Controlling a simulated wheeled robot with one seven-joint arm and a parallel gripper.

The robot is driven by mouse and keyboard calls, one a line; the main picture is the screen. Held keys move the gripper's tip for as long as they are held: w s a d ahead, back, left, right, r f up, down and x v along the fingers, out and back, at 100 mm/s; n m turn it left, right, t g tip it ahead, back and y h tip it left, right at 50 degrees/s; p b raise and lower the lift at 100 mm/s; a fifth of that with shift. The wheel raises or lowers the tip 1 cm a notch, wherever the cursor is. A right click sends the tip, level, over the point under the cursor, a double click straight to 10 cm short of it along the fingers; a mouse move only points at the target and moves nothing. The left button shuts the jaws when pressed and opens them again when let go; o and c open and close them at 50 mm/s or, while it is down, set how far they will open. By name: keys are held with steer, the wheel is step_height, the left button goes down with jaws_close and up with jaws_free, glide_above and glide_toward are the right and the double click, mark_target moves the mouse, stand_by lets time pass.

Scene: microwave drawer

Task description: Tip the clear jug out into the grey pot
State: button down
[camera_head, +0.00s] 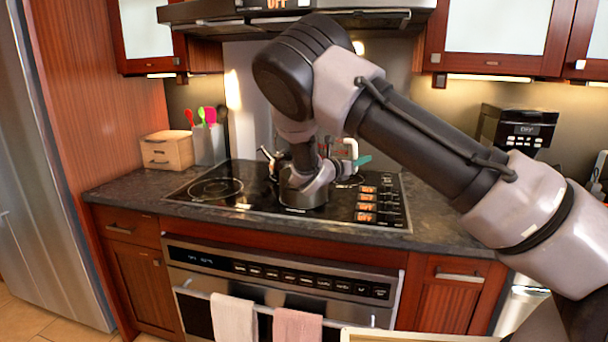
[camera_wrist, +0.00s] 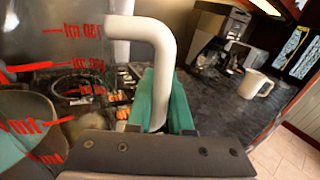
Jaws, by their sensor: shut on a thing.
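The clear jug (camera_wrist: 62,38) with red measuring marks fills the left of the wrist view. Its white handle (camera_wrist: 160,55) runs down between the teal fingers of my gripper (camera_wrist: 163,105), which is shut on it. In the head view, my gripper (camera_head: 356,162) and the white jug handle (camera_head: 350,147) show just behind my wrist, above the cooktop. The grey pot (camera_head: 303,199) appears on the cooktop below my wrist, partly covered by it. The jug is mostly hidden in the head view, and I cannot tell its exact tilt or whether it touches the pot.
The black cooktop (camera_head: 215,190) has lit OFF labels on its right. A wooden box (camera_head: 167,151) and a utensil holder (camera_head: 208,146) stand at the back left. A coffee machine (camera_head: 518,127) stands at the right, with a white mug (camera_wrist: 254,84) near it. The range hood (camera_head: 300,18) hangs above.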

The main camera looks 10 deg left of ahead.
steer(key=shift+r, duration=0.15)
steer(key=shift+r, duration=1.95)
